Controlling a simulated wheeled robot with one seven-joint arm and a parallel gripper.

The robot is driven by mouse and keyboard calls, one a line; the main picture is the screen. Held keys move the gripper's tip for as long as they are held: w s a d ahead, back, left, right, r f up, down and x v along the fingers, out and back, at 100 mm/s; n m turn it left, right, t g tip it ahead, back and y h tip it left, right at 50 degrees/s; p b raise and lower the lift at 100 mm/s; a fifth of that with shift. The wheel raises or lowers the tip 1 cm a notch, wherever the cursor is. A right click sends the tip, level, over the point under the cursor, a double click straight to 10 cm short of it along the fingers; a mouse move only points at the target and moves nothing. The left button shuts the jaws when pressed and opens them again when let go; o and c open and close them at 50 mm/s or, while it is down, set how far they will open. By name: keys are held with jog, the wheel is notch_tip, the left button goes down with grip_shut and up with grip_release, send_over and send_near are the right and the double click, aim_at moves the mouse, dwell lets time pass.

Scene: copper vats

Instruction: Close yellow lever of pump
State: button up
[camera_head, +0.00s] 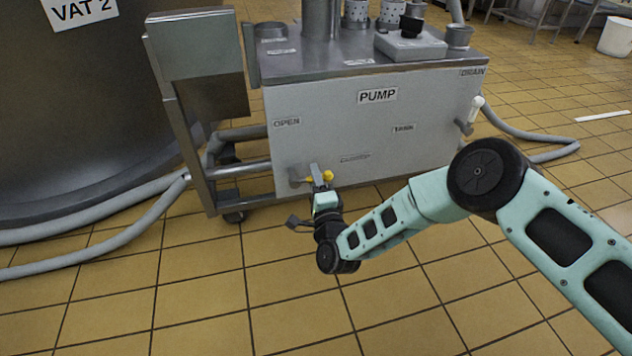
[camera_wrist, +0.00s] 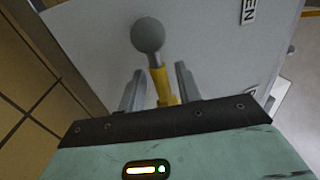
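The pump (camera_head: 365,120) is a pale grey box labelled "PUMP" on a wheeled steel cart. Its yellow lever (camera_head: 328,176) shows low on the front face, below the "OPEN" label (camera_head: 286,122). My gripper (camera_head: 318,175) is at the lever, and its fingers partly hide it. In the wrist view, the yellow lever (camera_wrist: 161,84) lies between the two grey fingers of my gripper (camera_wrist: 160,85), with gaps on both sides. A grey rounded part (camera_wrist: 148,35) is at the lever's far end. The fingers look open around the lever.
A white-handled valve (camera_head: 470,115) is on the pump's right side under the "DRAIN" label. A large vat (camera_head: 80,110) stands at left. Grey hoses (camera_head: 100,215) run along the floor at left and right. The tiled floor in front is clear.

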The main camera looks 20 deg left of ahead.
jog(key=p+v, duration=0.8)
jog(key=v, duration=0.9)
jog(key=shift+d, duration=0.15)
jog(key=shift+s, duration=0.15)
